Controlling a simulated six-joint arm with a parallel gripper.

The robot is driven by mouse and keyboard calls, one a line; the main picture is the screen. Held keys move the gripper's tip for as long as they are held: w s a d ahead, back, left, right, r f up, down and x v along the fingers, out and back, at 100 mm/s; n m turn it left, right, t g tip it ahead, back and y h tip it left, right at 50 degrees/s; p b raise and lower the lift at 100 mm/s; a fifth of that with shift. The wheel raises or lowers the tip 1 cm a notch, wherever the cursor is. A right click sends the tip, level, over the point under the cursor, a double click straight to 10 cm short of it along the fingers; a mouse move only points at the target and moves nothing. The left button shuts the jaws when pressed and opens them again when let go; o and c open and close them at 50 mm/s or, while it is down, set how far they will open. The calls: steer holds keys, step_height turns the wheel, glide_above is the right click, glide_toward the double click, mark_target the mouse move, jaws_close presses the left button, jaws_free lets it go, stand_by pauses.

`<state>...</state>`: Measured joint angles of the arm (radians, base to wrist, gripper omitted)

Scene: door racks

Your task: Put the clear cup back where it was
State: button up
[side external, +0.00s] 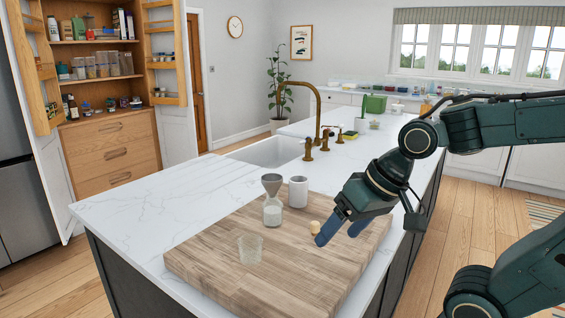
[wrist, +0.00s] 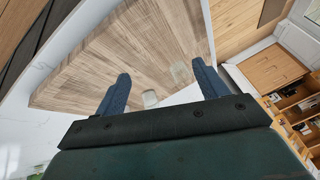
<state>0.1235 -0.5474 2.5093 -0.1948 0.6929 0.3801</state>
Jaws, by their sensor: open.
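A clear cup (side external: 250,249) stands upright on the wooden board (side external: 215,275), towards its front left. It appears in the wrist view as a faint translucent shape (wrist: 182,73) beside the right-hand finger. My gripper (side external: 338,233) is open, with its two blue fingers apart over the right side of the board. It is well to the right of the cup in the side view and holds nothing. In the wrist view my gripper (wrist: 160,70) shows its fingers on both sides of the picture's middle.
The sink (side external: 275,152) and brass tap (side external: 315,105) lie behind. The board's front is clear.

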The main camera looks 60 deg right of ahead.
steer(key=s+n, duration=0.1)
steer(key=s+d+r+n, duration=0.1)
steer(key=s, duration=0.1)
steer(key=s+r+n+h, duration=0.1)
steer(key=s+n, duration=0.1)
steer(key=shift+d+r, duration=0.2)
